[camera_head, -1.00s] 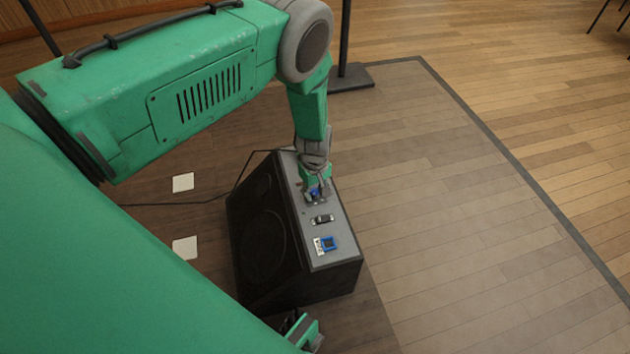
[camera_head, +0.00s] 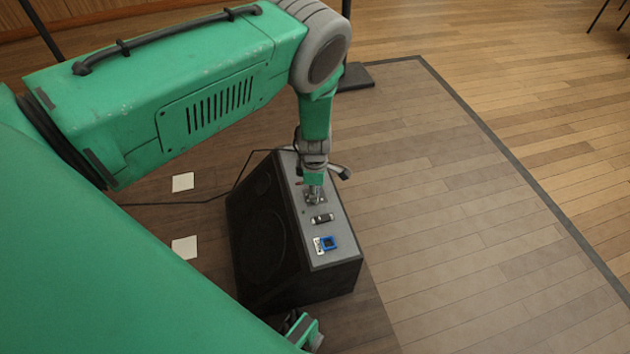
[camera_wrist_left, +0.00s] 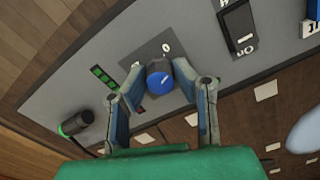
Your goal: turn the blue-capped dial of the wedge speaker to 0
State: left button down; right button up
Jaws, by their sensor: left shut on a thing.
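The wedge speaker (camera_head: 262,240) stands on the floor, its grey control panel (camera_head: 335,258) facing up. In the left wrist view the blue-capped dial (camera_wrist_left: 160,82) sits on a dark plate with a printed 0 (camera_wrist_left: 166,47) beyond it. A pale pointer mark shows on the cap, slanting up and right, a little right of the 0. My left gripper (camera_wrist_left: 157,88) is shut on the dial, a finger on either side. In the head view the left gripper (camera_head: 314,194) hides the dial. A green and dark part at the bottom edge looks like my right gripper (camera_head: 304,331), mostly hidden.
A black rocker switch (camera_head: 321,218) and a blue-framed square control (camera_head: 328,243) are nearer on the panel. A green-ringed plug (camera_wrist_left: 76,124) and green lights (camera_wrist_left: 104,77) are beside the dial.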

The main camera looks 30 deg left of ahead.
pick_arm(q)
jog(key=shift+w+a+r+n, duration=0.1)
jog(key=shift+w+n, duration=0.05)
jog(key=shift+n, duration=0.85)
jog(key=shift+w+n, duration=0.1)
jog(key=shift+n, duration=0.9)
jog(key=c, duration=1.3)
grip_release()
jog(key=shift+s, duration=0.1)
notch_tip(320, 180, up, 12)
